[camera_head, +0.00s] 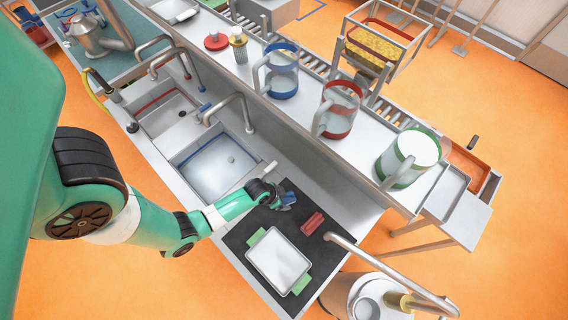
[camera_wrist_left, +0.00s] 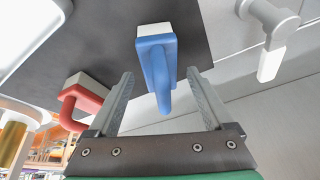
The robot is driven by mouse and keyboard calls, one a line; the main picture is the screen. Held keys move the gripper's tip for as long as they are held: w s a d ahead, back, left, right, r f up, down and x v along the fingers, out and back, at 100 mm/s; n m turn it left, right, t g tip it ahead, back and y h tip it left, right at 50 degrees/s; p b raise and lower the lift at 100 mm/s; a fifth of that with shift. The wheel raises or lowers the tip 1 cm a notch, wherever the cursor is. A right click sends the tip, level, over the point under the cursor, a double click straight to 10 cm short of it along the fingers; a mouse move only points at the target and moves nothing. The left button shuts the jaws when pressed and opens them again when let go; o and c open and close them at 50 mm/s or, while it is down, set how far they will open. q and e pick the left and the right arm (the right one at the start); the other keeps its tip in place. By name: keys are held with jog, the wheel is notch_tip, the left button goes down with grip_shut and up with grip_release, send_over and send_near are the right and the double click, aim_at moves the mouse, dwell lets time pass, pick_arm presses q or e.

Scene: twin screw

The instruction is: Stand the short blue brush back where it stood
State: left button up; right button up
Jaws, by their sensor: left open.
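The short blue brush (camera_head: 288,197) is on the dark mat (camera_head: 236,240) on the counter, beside the sink. In the left wrist view the blue brush (camera_wrist_left: 157,65) has a blue body and handle with a pale block of bristles at its far end. My left gripper (camera_head: 280,201) is at the brush. In the left wrist view its two fingers (camera_wrist_left: 160,95) are spread apart, with the blue handle between them and gaps on both sides. My right gripper is not in view.
A red brush (camera_head: 313,222) is close by on the mat, also visible in the left wrist view (camera_wrist_left: 90,98). A white tray (camera_head: 278,260) with green handles lies nearer the front. Jugs, including a red-banded one (camera_head: 338,108), stand on the shelf behind. A curved metal pipe (camera_head: 385,268) crosses at right.

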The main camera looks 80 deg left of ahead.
pick_arm(q)
jog(key=p+v, duration=0.3)
jog(key=v, duration=0.2)
jog(key=shift+r+p, duration=0.3)
jog(key=shift+p, duration=0.05)
jog(key=shift+s+d+r, duration=0.1)
jog(key=shift+s+r, duration=0.1)
jog(key=shift+r, duration=0.05)
jog(key=shift+f, duration=0.1)
